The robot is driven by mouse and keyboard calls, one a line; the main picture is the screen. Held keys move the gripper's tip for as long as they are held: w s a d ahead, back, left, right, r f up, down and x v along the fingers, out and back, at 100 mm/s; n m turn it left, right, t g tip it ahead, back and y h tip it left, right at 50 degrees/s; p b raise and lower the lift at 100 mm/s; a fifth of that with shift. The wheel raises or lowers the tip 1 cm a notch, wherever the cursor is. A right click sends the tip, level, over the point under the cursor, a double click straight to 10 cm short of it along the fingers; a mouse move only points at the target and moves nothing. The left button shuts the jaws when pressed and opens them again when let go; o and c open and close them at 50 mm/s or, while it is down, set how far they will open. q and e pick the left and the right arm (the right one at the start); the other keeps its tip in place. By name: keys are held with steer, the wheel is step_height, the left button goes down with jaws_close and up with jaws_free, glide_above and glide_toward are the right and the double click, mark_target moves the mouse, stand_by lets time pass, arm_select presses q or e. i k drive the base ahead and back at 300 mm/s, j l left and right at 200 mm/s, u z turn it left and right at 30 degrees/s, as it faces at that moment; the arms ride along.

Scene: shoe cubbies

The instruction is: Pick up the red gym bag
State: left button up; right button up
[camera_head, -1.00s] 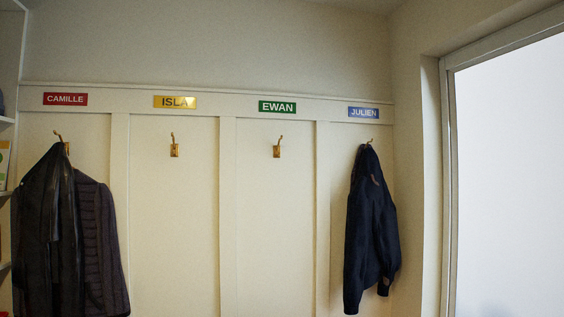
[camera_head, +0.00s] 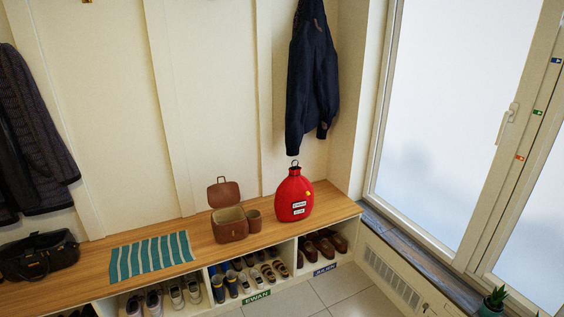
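The red gym bag (camera_head: 294,198) stands upright on the right part of the wooden bench (camera_head: 345,205), below the hanging dark jacket. It is rounded, with a dark loop at its top and small white labels on its front. Neither of my grippers shows in the view.
Left of the bag are a brown open-lidded case (camera_head: 229,225) and a small brown cup-like container (camera_head: 254,221). A striped teal mat (camera_head: 150,257) and a black bag (camera_head: 38,256) lie farther left. Shoes fill cubbies below. A dark navy jacket (camera_head: 312,85) hangs above. A plant (camera_head: 494,302) stands lower right.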

mark_target(291, 203)
steer(key=i+l+u, duration=0.1)
steer(key=i+u, duration=0.25)
steer(key=i, duration=2.2)
